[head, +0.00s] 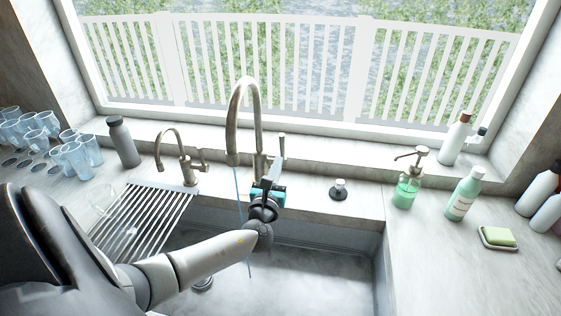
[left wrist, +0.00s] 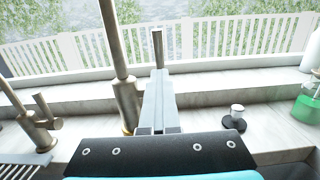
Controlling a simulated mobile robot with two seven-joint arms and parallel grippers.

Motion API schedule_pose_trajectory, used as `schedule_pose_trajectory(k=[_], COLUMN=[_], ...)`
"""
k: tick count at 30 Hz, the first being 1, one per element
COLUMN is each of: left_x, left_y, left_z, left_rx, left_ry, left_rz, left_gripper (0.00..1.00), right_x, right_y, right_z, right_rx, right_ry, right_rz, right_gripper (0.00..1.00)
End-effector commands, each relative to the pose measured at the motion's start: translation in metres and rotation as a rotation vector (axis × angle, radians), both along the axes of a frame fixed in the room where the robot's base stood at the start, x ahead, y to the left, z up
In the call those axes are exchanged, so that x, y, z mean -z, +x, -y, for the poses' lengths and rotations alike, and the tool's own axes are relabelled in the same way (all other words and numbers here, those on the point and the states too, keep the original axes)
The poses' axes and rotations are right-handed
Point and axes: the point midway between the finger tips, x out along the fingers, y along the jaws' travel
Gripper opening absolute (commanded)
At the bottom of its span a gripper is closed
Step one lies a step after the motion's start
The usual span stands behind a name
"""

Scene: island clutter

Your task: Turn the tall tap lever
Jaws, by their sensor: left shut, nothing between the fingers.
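The tall tap (head: 240,112) is a brushed-metal gooseneck behind the sink, and its column also shows in the left wrist view (left wrist: 116,50). Its lever (head: 282,146) stands upright on the right side of the tap; in the left wrist view the lever (left wrist: 157,46) rises just beyond my fingertips. My left gripper (head: 275,174) is shut and empty, close in front of the lever. Its closed fingers (left wrist: 158,88) cover the lower part of the lever in the left wrist view. I cannot tell whether they touch it. My right gripper is not in view.
A shorter tap (head: 182,157) stands left of the tall one, by a drying rack (head: 145,215). A black-based knob (head: 339,190), a soap dispenser (head: 406,180) and bottles are to the right. Glasses (head: 75,160) stand at left. A thin blue line (head: 241,215) hangs below the tall spout.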

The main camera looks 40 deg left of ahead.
Motion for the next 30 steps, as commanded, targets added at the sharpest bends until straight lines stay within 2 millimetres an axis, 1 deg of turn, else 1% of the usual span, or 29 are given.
schedule_pose_trajectory(k=[5, 19, 30], left_x=[-0.001, -0.014, -0.015], left_y=[0.001, 0.009, 0.01], left_z=[-0.001, -0.006, -0.006], left_rx=[-0.003, -0.003, 0.0], left_ry=[-0.007, -0.083, -0.093], left_rz=[-0.01, -0.148, -0.169], left_gripper=[0.0, 0.0, 0.0], right_x=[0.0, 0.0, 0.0], right_y=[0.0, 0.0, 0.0], right_z=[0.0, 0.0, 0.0], right_rx=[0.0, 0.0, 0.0], right_ry=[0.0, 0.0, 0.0], right_rz=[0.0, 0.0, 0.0], right_gripper=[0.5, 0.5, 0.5])
